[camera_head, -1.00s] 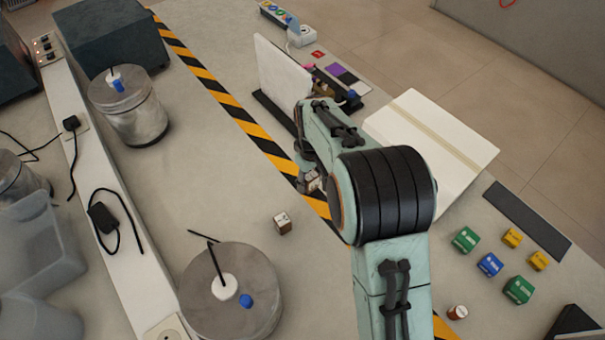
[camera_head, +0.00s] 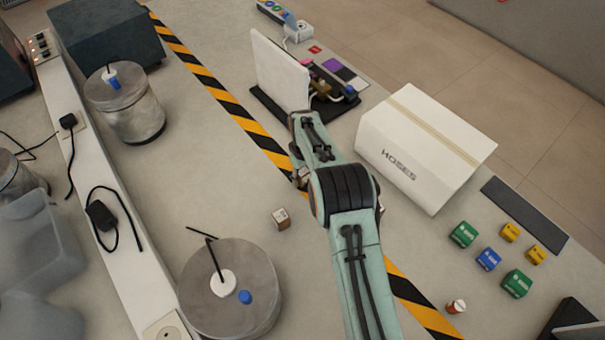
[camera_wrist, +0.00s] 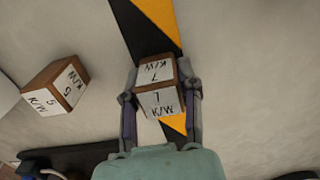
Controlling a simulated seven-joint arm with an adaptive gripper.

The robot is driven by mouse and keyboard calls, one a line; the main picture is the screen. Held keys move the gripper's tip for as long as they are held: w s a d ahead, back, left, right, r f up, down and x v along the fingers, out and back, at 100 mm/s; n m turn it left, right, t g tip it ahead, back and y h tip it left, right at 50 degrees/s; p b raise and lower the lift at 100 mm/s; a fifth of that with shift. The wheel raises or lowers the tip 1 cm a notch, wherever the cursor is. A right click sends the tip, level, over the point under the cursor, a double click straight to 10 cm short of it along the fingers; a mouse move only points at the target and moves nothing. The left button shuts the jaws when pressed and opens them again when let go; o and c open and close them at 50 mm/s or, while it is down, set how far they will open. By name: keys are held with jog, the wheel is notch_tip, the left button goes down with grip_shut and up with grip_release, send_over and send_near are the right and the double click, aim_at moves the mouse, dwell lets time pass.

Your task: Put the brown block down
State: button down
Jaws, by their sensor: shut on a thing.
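My gripper (camera_wrist: 162,98) is shut on a brown block (camera_wrist: 157,70) with white labelled faces in the wrist view. One finger lies on each side of it. The black-and-yellow striped tape (camera_wrist: 148,20) shows behind and beneath the held block; I cannot tell whether the block touches the surface. In the head view my arm hides most of my gripper, around the striped tape (camera_head: 245,122). A second brown block (camera_head: 281,218) with white labels sits on the bench to the left of my gripper. It also shows in the wrist view (camera_wrist: 55,85).
A metal canister (camera_head: 205,290) stands at front left, another (camera_head: 135,115) farther back. A white box (camera_head: 425,150) is right of my arm. A white panel (camera_head: 280,70) stands beyond it. Green, blue and yellow cubes (camera_head: 487,259) are at right. Bare bench lies left of the tape.

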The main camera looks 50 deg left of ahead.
jog(key=shift+f, duration=0.15)
jog(key=c, duration=0.7)
grip_release()
jog(key=shift+c, duration=0.2)
